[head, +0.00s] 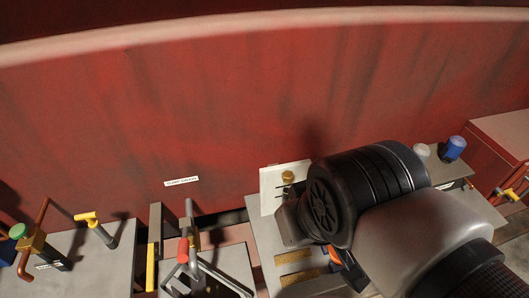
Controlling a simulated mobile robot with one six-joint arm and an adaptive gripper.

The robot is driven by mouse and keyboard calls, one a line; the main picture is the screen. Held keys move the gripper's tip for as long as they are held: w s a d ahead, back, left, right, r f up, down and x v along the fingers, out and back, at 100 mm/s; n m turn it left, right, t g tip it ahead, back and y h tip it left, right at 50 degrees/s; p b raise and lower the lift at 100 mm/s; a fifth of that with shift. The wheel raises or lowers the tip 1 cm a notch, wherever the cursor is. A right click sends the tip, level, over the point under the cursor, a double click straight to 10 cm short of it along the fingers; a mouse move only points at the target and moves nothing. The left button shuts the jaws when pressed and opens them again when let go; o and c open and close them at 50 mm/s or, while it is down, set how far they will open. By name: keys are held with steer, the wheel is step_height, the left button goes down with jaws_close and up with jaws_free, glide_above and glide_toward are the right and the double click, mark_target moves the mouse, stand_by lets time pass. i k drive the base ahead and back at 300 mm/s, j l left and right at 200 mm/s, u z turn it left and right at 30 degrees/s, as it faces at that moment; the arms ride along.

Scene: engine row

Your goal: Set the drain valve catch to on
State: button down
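I cannot tell for sure which fitting is the drain valve catch. A lever fitting with a red grip (183,250) and bent metal bars stands on a grey block at the lower middle, below a small white label (181,181) on the red wall whose text is too small to read surely. A pale upright plate (270,190) with a brass knob (288,177) stands right of it, partly behind my arm. My gripper (291,224) shows only as a grey part beside the plate, under my black wrist. Its fingertips are hidden, and I see nothing held.
A green-capped valve (18,231) with copper pipe and a yellow-handled fitting (87,217) stand on the left block. A blue cap (454,147) and a pale cap (421,151) stand behind my arm. A red box (502,135) is at right. The red wall closes the back.

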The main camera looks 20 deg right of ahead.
mark_target(151, 250)
steer(key=u, duration=1.3)
